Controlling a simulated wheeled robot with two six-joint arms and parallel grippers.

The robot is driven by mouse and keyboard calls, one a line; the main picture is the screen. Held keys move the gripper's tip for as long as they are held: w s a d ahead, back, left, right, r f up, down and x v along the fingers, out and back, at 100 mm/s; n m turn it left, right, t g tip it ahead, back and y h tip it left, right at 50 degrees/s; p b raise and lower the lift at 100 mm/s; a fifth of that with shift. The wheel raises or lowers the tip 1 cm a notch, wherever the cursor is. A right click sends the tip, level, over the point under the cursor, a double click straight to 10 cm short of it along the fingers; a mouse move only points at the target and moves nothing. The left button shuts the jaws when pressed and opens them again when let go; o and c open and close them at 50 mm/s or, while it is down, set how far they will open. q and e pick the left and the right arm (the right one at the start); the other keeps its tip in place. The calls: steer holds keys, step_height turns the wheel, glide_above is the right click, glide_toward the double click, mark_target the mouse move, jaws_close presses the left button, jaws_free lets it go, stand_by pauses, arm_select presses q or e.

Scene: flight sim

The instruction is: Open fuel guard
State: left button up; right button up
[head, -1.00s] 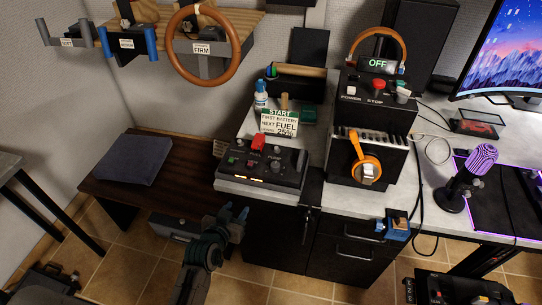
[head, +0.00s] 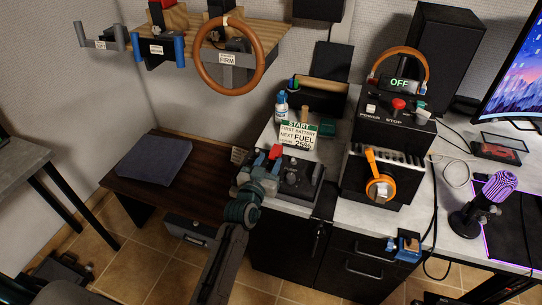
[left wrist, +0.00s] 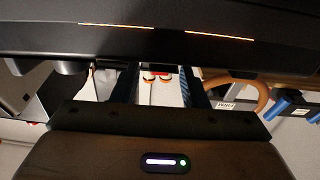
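The red fuel guard (head: 276,152) sits on the dark control panel (head: 305,178) at the left end of the white counter. My left gripper (head: 264,166) is over the panel's left part, with its tips close to the guard. I cannot tell whether they touch it. The gripper and wrist hide the panel's left controls. In the left wrist view, the two dark fingers (left wrist: 160,92) stand apart with a gap between them, and something small and red shows past the gap. My right gripper is not seen.
A sign with START and FUEL (head: 299,136) stands behind the panel. To the right are a black box with an orange handle (head: 380,188) and a STOP box (head: 393,120). A steering wheel (head: 229,88) hangs above left. A low wooden bench (head: 180,195) with a grey cushion is at left.

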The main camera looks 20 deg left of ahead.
mark_target(275, 155)
arm_select(q)
steer(key=shift+w+d, duration=0.1)
steer(key=shift+w, duration=0.95)
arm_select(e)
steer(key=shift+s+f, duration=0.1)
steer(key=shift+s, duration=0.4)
